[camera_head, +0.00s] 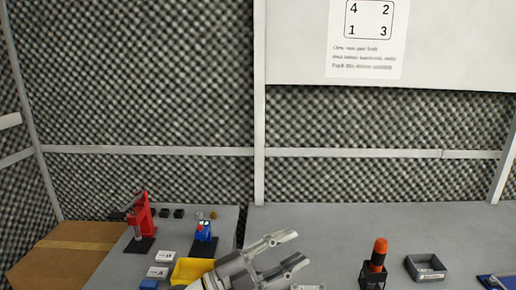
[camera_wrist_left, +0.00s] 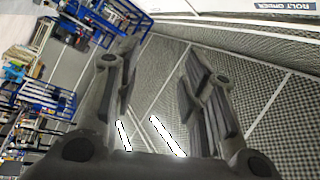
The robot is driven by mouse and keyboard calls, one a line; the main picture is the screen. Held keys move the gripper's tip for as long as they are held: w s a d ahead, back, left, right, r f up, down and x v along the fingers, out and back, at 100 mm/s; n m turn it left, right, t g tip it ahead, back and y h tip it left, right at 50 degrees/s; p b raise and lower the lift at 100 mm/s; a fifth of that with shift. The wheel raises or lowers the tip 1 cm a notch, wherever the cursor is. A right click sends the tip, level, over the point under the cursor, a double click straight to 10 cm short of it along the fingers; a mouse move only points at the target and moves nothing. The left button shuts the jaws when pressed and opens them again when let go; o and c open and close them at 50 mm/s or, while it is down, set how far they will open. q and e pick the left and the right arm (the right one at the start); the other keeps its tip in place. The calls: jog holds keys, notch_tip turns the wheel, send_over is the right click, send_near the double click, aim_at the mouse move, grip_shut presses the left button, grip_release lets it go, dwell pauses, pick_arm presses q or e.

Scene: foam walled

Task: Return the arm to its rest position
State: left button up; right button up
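My left gripper (camera_head: 292,250) shows at the bottom middle of the head view, above the front of the workbench. Its two fingers are spread apart with nothing between them. In the left wrist view the same gripper (camera_wrist_left: 157,65) is open and empty, with the foam wall and blue racks beyond its fingers.
On the bench stand a red press (camera_head: 142,216), a blue device (camera_head: 203,231), a yellow bin (camera_head: 191,271), an orange-topped tool in a black holder (camera_head: 379,256) and a grey tray (camera_head: 426,268). A cardboard box (camera_head: 62,256) is at left. Bare bench (camera_head: 320,222) lies behind the gripper.

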pick_arm(q)
jog(key=w+a+f+n+t+y, duration=0.3)
jog(key=a+n+t+y, duration=0.85)
jog(key=n, duration=0.35)
jog(key=s+a+f+n+g+y, duration=0.25)
jog(key=a+f+n+y, duration=0.2)
jog(key=f, duration=0.25)
jog(key=s+a+f+n+g+y, duration=0.2)
jog(key=s+a+f+n+y, duration=0.1)
jog(key=a+f, duration=0.35)
jog(key=s+a+f+g, duration=0.2)
jog(key=s+f+g, duration=0.45)
jog(key=s, duration=0.55)
jog(key=s+a+f+g, duration=0.2)
jog(key=s+f+g, duration=0.3)
jog(key=s+f, duration=0.5)
notch_tip(320, 180, down, 23)
jog(key=s, duration=0.3)
jog(key=s+a+f+g, duration=0.2)
jog(key=s+f, duration=1.5)
jog(key=shift+a+f, duration=0.15)
jog(key=shift+a, duration=0.2)
jog(key=shift+n, duration=0.25)
